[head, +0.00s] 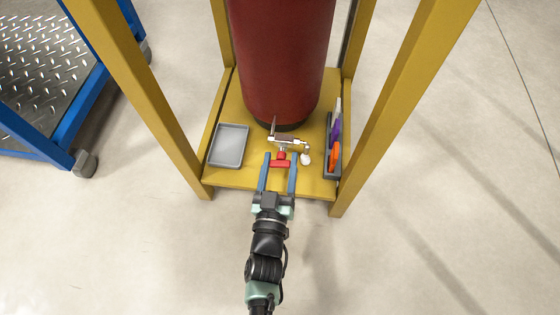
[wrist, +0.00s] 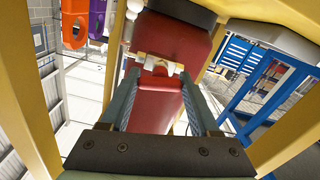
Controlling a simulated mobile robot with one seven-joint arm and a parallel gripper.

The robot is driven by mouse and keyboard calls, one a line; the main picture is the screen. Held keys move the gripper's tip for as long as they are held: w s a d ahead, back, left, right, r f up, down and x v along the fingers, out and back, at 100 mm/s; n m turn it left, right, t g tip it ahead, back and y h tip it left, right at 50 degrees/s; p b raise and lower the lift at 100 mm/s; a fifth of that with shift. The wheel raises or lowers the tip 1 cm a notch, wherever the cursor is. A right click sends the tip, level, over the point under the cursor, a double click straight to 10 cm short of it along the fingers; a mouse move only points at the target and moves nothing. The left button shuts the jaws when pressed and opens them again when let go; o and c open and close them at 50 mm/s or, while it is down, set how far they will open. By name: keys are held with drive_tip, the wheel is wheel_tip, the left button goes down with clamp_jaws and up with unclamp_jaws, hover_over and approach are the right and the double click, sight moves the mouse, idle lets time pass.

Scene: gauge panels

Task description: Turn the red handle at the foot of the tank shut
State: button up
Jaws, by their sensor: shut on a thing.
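The red tank (head: 282,60) stands upright on a yellow stand. At its foot a metal valve fitting (head: 285,139) points toward me, with a small red handle (head: 280,164) at its near end. My gripper (head: 280,156) reaches in from the front, with one blue finger on each side of the handle, shut on it. In the wrist view my two fingers flank the handle (wrist: 158,82), and the tank (wrist: 180,40) appears upside down behind it. The exact contact of the fingertips is hard to see.
A grey tray (head: 229,146) lies left of the valve on the stand's yellow shelf (head: 225,178). A dark holder (head: 332,172) with orange and purple items is at the right. Yellow posts (head: 145,95) flank my arm. A blue cart (head: 45,150) stands at the left.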

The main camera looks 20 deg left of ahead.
drive_tip(key=shift+m, duration=1.3)
drive_tip(key=o, duration=1.4)
drive_tip(key=shift+c, duration=0.2)
drive_tip(key=shift+s, duration=0.15)
drive_tip(key=p+v, duration=0.6)
drive_tip(key=v, duration=0.6)
drive_tip(key=shift+s+d, duration=0.2)
drive_tip(key=shift+s, duration=0.15)
